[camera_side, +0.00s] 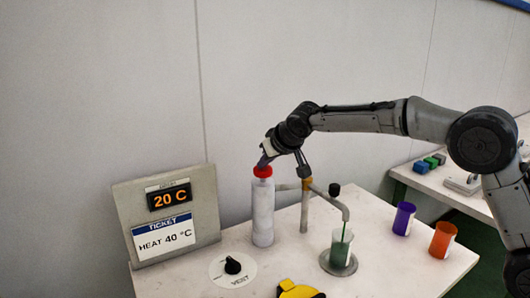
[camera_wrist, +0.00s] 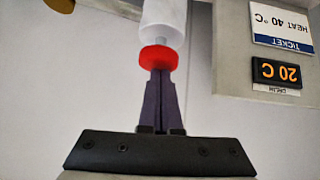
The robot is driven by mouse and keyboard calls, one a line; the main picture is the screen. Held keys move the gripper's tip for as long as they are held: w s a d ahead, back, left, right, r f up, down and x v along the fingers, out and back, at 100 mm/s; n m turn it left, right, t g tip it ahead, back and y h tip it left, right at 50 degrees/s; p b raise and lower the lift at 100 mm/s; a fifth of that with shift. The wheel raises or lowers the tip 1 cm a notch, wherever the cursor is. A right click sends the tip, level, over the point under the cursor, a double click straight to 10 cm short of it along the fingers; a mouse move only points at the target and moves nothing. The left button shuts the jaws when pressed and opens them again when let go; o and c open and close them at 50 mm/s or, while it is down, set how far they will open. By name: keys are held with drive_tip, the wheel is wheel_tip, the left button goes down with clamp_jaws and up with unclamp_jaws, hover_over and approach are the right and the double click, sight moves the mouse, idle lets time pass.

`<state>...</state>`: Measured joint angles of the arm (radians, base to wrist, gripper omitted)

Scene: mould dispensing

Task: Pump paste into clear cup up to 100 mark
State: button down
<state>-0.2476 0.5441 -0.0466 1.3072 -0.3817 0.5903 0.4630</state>
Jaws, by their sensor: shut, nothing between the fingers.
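A white bottle (camera_side: 263,212) with a red top (camera_side: 263,171) stands upright on the table. My gripper (camera_side: 265,161) is shut and empty, pointing down at the red top. In the wrist view my gripper's fingertips (camera_wrist: 159,74) are at the red top (camera_wrist: 158,58), seemingly touching it, with the white bottle (camera_wrist: 164,20) beyond. The clear cup (camera_side: 341,246) stands on a round grey plate (camera_side: 331,268), under a bent spout (camera_side: 339,208). Green paste shows in the cup and a thin green strand hangs below the spout. The cup's marks are too small to read.
A panel (camera_side: 134,220) at left has a display (camera_side: 170,196) reading 20 C and a ticket (camera_side: 163,235) reading HEAT 40 °C. A black knob (camera_side: 232,265) marked VENT is in front. Purple (camera_side: 403,218) and orange (camera_side: 442,239) cups stand right. A yellow item (camera_side: 299,289) lies at front.

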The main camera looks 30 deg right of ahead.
drive_tip(key=shift+s+f, duration=0.15)
drive_tip(key=shift+f, duration=0.4)
drive_tip(key=shift+r, duration=0.45)
drive_tip(key=s+r, duration=0.7)
drive_tip(key=r, duration=0.4)
drive_tip(key=shift+a, duration=0.25)
drive_tip(key=shift+r, duration=0.1)
idle(0.8)
